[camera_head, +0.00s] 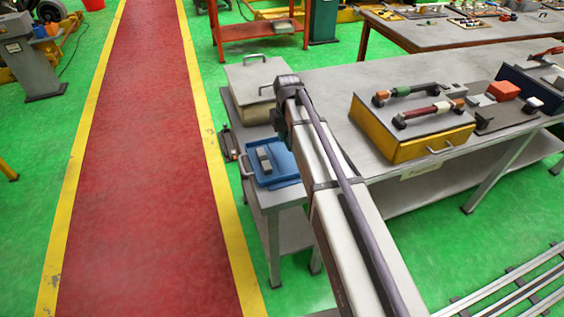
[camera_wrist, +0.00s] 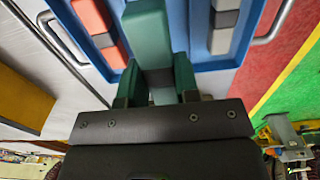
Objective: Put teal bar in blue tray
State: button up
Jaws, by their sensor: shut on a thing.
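The teal bar (camera_wrist: 147,38) is between the fingers of my gripper (camera_wrist: 156,82) in the wrist view. The gripper is shut on it, and the bar sticks out beyond the fingers. The blue tray (camera_wrist: 250,32) lies beyond the bar, which overlaps it in this view; whether they touch I cannot tell. The tray also shows in the head view (camera_head: 284,180), on the left end of the metal bench, partly behind my arm.
Grey bars (camera_wrist: 222,28) and a red-and-grey bar (camera_wrist: 100,28) lie in the tray at either side of the teal bar. A grey lidded box (camera_head: 255,85) stands behind the tray. A yellow case (camera_head: 405,140) stands on the bench to the right.

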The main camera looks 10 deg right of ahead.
aim_at(286, 157)
notch_tip(286, 157, down, 8)
jog(key=b, duration=0.6)
jog(key=shift+a+f, duration=0.1)
jog(key=shift+f, duration=0.05)
jog(key=shift+r, duration=0.25)
jog(key=shift+f, duration=0.2)
jog(key=o, duration=1)
jog(key=shift+r, duration=0.15)
notch_tip(286, 157, up, 12)
jog(key=p, duration=1.2)
jog(key=shift+r, duration=0.2)
jog(key=s+m, duration=0.1)
jog(key=s, duration=2.2)
jog(key=shift+f, duration=0.15)
